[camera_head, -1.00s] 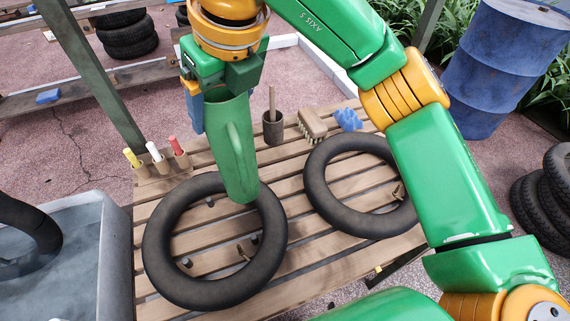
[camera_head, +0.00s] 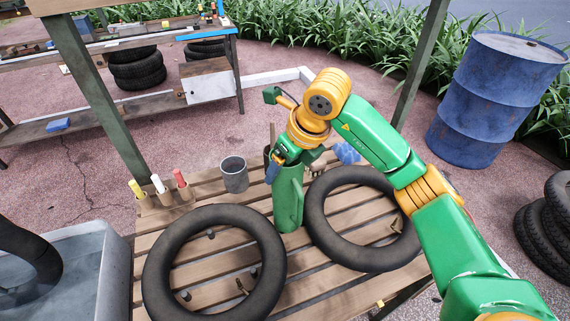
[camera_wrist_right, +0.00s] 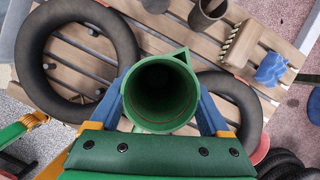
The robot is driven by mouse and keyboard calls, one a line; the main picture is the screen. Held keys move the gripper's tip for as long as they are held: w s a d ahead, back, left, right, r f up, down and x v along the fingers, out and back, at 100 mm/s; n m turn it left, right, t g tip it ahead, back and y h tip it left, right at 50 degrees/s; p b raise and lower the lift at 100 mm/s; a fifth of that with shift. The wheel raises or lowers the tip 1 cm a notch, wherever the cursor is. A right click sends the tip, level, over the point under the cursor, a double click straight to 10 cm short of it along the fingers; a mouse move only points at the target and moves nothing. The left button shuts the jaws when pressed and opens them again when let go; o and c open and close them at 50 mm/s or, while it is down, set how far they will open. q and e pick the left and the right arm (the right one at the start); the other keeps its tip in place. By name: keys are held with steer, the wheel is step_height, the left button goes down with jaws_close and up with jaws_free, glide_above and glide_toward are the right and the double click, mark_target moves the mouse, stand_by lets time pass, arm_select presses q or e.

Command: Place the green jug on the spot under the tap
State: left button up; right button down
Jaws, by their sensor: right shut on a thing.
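The green jug (camera_head: 289,200) is upright over the slatted table, between the two black tyre tubes. My right gripper (camera_head: 284,163) is shut on it near its rim. The right wrist view looks down into the jug's open mouth (camera_wrist_right: 160,92), with a blue finger on either side and the spout pointing to the upper right. I cannot tell whether the jug's base touches the slats. No tap, and no spot that I can make out as lying under one, shows in these views. My left gripper is not in view.
Black tubes (camera_head: 160,262) and (camera_head: 322,238) lie on the table. A grey cup (camera_head: 234,175) stands behind the left tube, beside chalk sticks in wooden holders (camera_head: 163,190). A wooden brush (camera_wrist_right: 239,44) and blue cloth (camera_head: 346,153) lie at the back. A grey basin (camera_head: 112,262) stands left.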

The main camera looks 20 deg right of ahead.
steer(key=shift+f, duration=0.15)
jaws_free()
